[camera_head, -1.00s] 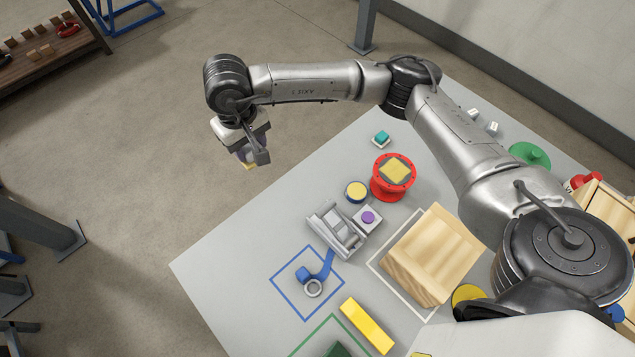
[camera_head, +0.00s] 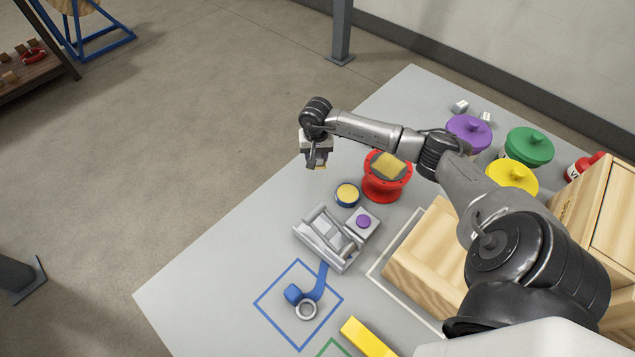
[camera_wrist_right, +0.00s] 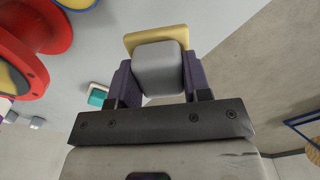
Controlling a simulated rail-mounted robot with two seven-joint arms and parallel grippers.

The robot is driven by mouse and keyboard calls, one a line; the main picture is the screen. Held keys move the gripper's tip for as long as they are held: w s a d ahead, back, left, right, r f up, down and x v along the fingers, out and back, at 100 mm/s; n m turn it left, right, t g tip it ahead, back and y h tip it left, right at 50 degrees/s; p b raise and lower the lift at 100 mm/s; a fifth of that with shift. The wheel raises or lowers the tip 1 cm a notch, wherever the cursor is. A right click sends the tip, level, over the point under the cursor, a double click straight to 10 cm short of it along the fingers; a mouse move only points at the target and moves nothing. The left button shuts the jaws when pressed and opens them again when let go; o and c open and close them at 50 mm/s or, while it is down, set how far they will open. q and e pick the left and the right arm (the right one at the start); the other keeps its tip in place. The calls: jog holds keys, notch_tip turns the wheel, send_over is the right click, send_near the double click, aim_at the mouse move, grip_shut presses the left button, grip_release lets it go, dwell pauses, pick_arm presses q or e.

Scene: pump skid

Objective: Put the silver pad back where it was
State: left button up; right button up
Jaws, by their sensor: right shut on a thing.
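My right gripper (camera_head: 317,160) is above the far left edge of the table, left of the red flanged spool (camera_head: 386,188). In the right wrist view its two dark fingers are shut on the silver pad (camera_wrist_right: 158,68), a rounded grey block with a yellow slab (camera_wrist_right: 128,42) at its far end. The spool's top carries a yellow square (camera_head: 390,165). The spool also shows in the right wrist view (camera_wrist_right: 30,70). My left gripper is out of view.
A yellow-topped blue tin (camera_head: 347,194), a grey fixture (camera_head: 325,240) and a purple-button block (camera_head: 363,224) stand nearby. A wooden box (camera_head: 425,262) and yellow (camera_head: 512,178), green (camera_head: 528,146) and purple (camera_head: 467,132) lidded items are on the right.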

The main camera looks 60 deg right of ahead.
jog(key=b, duration=0.2)
send_over(317, 180)
notch_tip(317, 180, down, 6)
jog(key=shift+s+a+f, duration=0.1)
jog(key=shift+f+b, duration=0.3)
jog(key=shift+f, duration=0.05)
notch_tip(317, 180, down, 3)
jog(key=shift+b, duration=0.8)
jog(key=shift+f, duration=0.15)
jog(key=o, duration=0.8)
jog(key=shift+f, duration=0.15)
jog(key=shift+o, duration=0.2)
